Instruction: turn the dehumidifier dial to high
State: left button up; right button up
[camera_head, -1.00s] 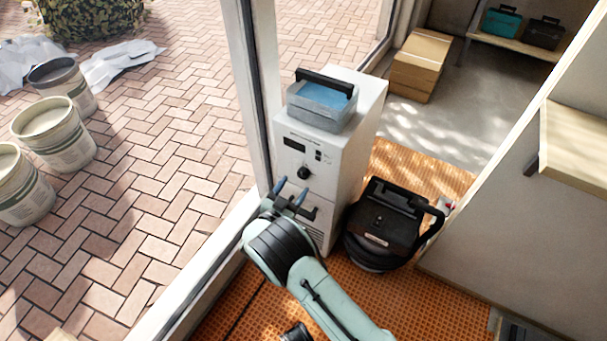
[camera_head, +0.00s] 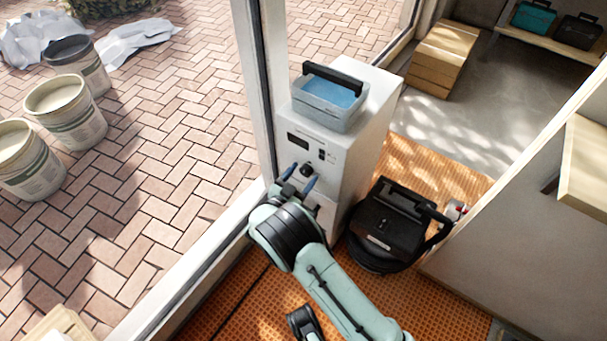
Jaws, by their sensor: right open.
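The white dehumidifier (camera_head: 364,146) stands upright beside the window frame. Its black dial (camera_head: 306,169) is on the front panel, below a dark display (camera_head: 298,141); the dial's setting is too small to read. My right gripper (camera_head: 300,179) is open, its two blue-tipped fingers pointing up at the dial. The fingertips are just below and around the dial's lower edge; I cannot tell whether they touch it. The gripper and wrist hide the lower front of the dehumidifier.
A tray of blue water (camera_head: 327,115) with a black handle sits on top of the dehumidifier. A black vacuum-like machine (camera_head: 385,225) stands close on its right. Buckets (camera_head: 66,112) stand on the brick paving at left. A cardboard box (camera_head: 443,62) is at the back.

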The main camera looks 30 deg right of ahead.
jog(key=c, duration=1.1)
jog(key=shift+o, duration=0.2)
